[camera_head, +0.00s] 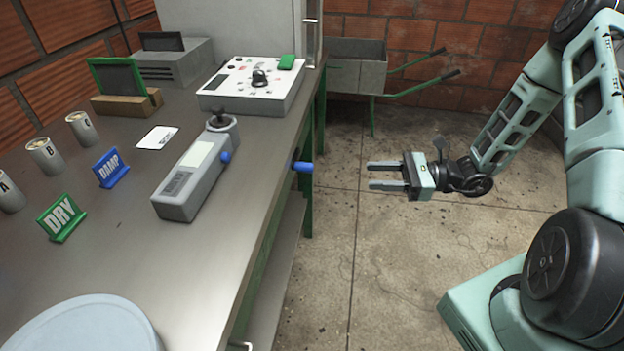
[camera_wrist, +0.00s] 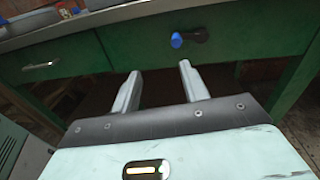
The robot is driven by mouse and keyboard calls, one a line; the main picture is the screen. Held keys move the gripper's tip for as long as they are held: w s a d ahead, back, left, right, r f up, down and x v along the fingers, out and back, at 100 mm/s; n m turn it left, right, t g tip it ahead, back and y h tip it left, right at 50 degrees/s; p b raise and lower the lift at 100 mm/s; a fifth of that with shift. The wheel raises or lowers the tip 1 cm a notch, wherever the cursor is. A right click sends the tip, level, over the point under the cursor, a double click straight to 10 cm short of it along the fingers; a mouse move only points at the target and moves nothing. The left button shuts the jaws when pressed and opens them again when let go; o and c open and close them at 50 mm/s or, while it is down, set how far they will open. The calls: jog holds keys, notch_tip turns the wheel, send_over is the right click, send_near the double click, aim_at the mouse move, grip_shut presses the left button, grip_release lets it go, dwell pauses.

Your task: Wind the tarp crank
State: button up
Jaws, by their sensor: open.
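The crank shows as a blue handle (camera_head: 302,166) sticking out from the front side of the steel-topped bench. In the wrist view the blue knob (camera_wrist: 177,40) sits on a short dark arm (camera_wrist: 196,36) against the green bench front, beyond my fingertips and slightly right of the middle between them. My gripper (camera_head: 386,175) is open and empty, level, right of the handle with a clear gap, its fingers pointing left toward the bench. It also shows in the wrist view (camera_wrist: 158,78). No tarp is seen.
The bench (camera_head: 110,245) carries a grey meter with a blue knob (camera_head: 195,175), a white control box (camera_head: 255,85), DRY (camera_head: 61,217) and DAMP (camera_head: 110,168) signs and several cups. A wheelbarrow (camera_head: 360,75) stands at the back. The concrete floor (camera_head: 380,270) beside the bench is clear.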

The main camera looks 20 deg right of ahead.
aim_at(312, 172)
jog(key=w+a, duration=0.3)
jog(key=a, duration=0.1)
jog(key=w+a+f+m+t, duration=0.1)
jog(key=w+a, duration=0.2)
jog(key=a, duration=0.1)
jog(key=w+a+t, duration=0.1)
jog(key=w+a, duration=0.2)
jog(key=a, duration=0.1)
jog(key=shift+w+a+f+m+h, duration=0.2)
jog(key=shift+a+f+m+h, duration=0.1)
jog(key=shift+a+m, duration=0.1)
jog(key=shift+c, duration=0.2)
grip_shut()
